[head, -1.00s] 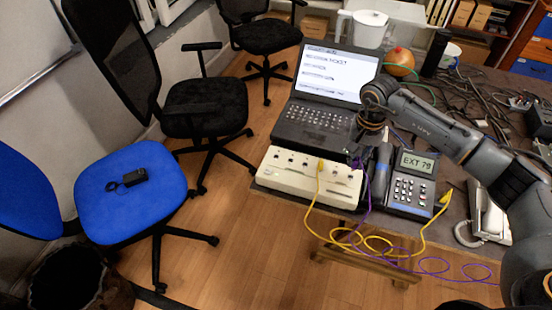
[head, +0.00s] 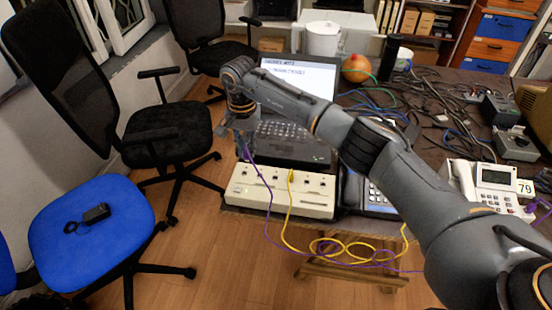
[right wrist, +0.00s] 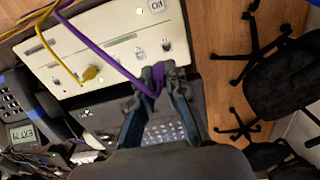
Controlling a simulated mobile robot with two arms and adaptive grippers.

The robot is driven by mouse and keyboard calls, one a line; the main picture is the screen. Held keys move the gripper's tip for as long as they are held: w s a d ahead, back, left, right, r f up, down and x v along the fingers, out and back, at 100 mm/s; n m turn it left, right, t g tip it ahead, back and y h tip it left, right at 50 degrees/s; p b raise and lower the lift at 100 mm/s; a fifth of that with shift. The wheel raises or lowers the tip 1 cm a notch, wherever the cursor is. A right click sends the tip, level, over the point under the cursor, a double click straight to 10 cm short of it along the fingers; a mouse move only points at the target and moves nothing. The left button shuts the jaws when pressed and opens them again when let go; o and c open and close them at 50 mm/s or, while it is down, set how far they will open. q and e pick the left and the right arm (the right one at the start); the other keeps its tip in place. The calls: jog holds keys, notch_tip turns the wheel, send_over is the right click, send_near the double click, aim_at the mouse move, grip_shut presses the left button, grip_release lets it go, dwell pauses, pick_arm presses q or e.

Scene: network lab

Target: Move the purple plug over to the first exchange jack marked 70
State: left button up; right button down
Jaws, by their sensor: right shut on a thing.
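The purple plug (right wrist: 157,82) is between the fingertips of my right gripper (right wrist: 158,74) in the right wrist view, and its purple cord runs up to the left. In the head view my right gripper (head: 238,128) is above the back left end of the beige exchange box (head: 314,207). The exchange box (right wrist: 105,32) also shows in the right wrist view, with a row of jacks along its edge. A yellow plug (head: 291,175) sits in one of its middle jacks. I cannot read a 70 mark on the box. My left gripper is out of view.
An open laptop (head: 293,148) stands behind the box, partly hidden by my right arm. A grey desk phone (head: 378,197) is beside the box. A white phone (head: 492,180) marked 79 is at the right. Loose cables cover the table behind. Yellow and purple cords hang over the front edge.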

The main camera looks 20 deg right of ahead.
jog(key=shift+w+a+f+b, duration=0.1)
jog(key=shift+a+f+b, duration=0.1)
jog(key=shift+f+b, duration=0.4)
jog(key=shift+w+a+f+b, duration=0.1)
jog(key=shift+a+f+b, duration=0.1)
jog(key=shift+f, duration=0.7)
jog(key=shift+w+a+f+b, duration=0.1)
jog(key=shift+a+f+b, duration=0.2)
jog(key=shift+f, duration=0.45)
jog(key=shift+d+f+b, duration=0.1)
jog(key=shift+b, duration=0.5)
jog(key=shift+s+f+b, duration=0.1)
jog(key=shift+f+b, duration=0.7)
jog(key=shift+b, duration=0.05)
dwell(1.1)
jog(key=c, duration=1.3)
grip_release()
jog(key=shift+r, duration=0.15)
notch_tip(320, 180, up, 12)
jog(key=shift+f, duration=0.1)
